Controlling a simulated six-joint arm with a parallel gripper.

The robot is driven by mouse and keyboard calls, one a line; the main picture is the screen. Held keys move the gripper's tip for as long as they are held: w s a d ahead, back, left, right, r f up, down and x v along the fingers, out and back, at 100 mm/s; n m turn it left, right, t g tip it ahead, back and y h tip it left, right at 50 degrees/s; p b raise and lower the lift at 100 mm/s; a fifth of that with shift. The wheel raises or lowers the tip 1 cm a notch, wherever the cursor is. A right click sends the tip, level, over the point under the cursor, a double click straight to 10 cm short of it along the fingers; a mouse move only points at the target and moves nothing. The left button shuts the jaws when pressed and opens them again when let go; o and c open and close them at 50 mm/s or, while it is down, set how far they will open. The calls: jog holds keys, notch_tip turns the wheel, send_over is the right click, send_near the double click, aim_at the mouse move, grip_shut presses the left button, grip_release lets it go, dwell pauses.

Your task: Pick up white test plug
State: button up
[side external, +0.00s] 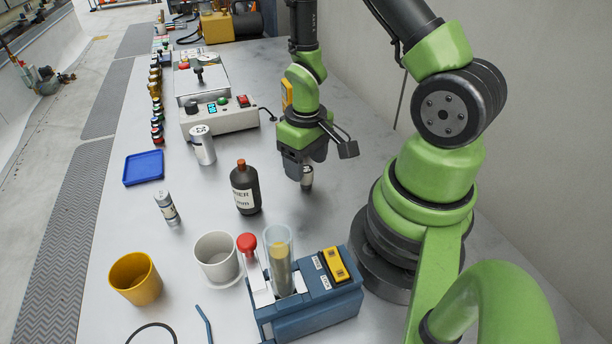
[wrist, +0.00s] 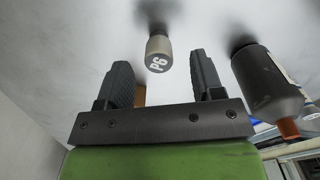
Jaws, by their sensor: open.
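A small pale grey-white cylinder (side external: 307,181), which looks like the test plug, stands upright on the bench directly below my gripper (side external: 299,170). In the wrist view the plug (wrist: 158,52) shows its round end with dark lettering, near the middle of the gap between the fingertips. My gripper (wrist: 160,62) is open, with one finger on each side of the plug's line and clear space to both. In the side view the gripper partly hides the plug's top. I cannot tell whether the fingertips reach down beside it.
A dark bottle with an orange cap (side external: 245,188) stands left of the plug. Silver cylinders (side external: 202,147) (side external: 167,207), a blue tray (side external: 143,168), a white cup (side external: 217,257), a yellow cup (side external: 135,278) and a blue fixture (side external: 310,308) stand around.

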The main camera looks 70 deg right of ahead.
aim_at(306, 169)
jog(key=shift+f, duration=2.15)
jog(key=c, duration=1)
jog(key=shift+r, duration=0.1)
